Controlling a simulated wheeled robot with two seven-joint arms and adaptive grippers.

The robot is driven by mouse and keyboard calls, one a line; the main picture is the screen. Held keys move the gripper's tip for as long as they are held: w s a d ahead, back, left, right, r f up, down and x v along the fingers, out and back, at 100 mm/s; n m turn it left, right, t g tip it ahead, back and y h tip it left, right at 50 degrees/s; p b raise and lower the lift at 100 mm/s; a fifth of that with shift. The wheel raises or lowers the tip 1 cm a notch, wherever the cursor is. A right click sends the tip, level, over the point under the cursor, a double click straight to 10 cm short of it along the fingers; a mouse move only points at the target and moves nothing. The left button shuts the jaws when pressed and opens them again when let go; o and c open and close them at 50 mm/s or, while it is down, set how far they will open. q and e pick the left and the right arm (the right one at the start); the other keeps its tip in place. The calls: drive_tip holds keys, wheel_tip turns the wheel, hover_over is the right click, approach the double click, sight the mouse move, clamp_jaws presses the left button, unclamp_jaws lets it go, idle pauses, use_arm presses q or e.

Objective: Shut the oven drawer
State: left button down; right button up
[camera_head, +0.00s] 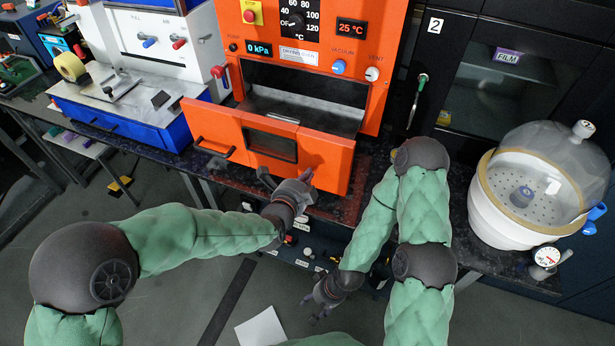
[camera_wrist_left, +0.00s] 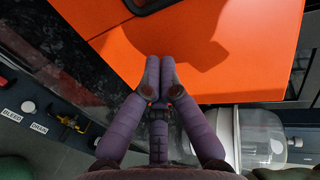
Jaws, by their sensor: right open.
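The orange oven (camera_head: 385,45) has its drawer pulled out toward me, with the empty-looking chamber visible behind it. The drawer front (camera_head: 325,160) has a dark window (camera_head: 270,145) and a dark handle (camera_head: 215,148) at its left. In the left wrist view the orange front (camera_wrist_left: 225,60) fills the upper part. My left gripper (camera_head: 290,187) is at the lower right part of the drawer front. Its fingertips (camera_wrist_left: 160,62) are together over the orange surface; I cannot tell whether they touch it. My right gripper (camera_head: 322,300) is open and empty, low in front of the bench.
The dark bench (camera_head: 450,215) carries a white desiccator (camera_head: 500,215) with a clear dome at right and a blue-and-white machine (camera_head: 130,110) at left. A dark cabinet (camera_head: 510,100) stands behind.

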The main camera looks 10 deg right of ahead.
use_arm(q)
drive_tip(key=shift+w+d, duration=0.25)
drive_tip(key=shift+w, duration=0.05)
use_arm(e)
drive_tip(key=shift+f, duration=0.1)
use_arm(q)
drive_tip(key=shift+w, duration=0.1)
